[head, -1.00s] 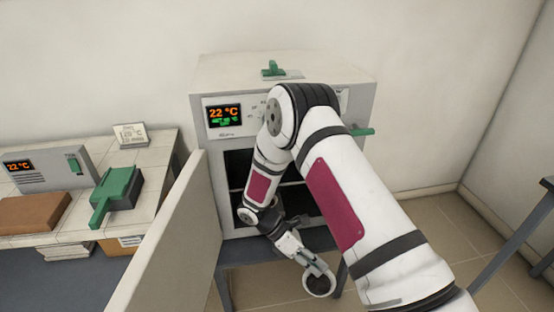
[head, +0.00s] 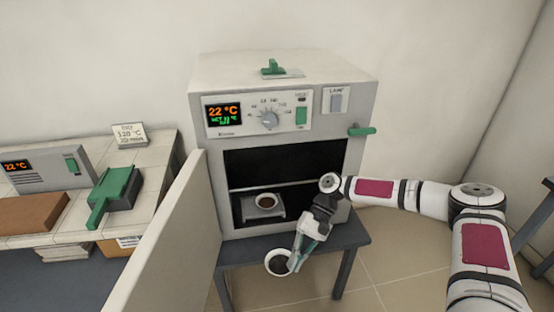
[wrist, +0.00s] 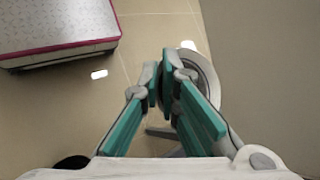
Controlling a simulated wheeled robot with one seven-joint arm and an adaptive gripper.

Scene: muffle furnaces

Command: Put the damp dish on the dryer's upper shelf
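The damp dish (head: 277,264), a small white bowl with dark contents, is outside and below the dryer's opening in the head view. My gripper (head: 296,258) is shut on its rim at the right side. In the wrist view the white dish rim (wrist: 212,88) shows beside and behind the teal fingers (wrist: 160,88), which are close together. The dryer (head: 285,72) is open at the front and its display reads 22 °C. Its upper shelf (head: 285,185) shows as a thin pale edge across the dark chamber, with nothing seen on it.
A second dish (head: 266,201) with brown contents sits on a pale block low in the chamber. The open door (head: 178,240) stands at the left. A dark stand (head: 340,243) carries the dryer. A bench (head: 155,185) at the left holds a green-handled item (head: 115,190).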

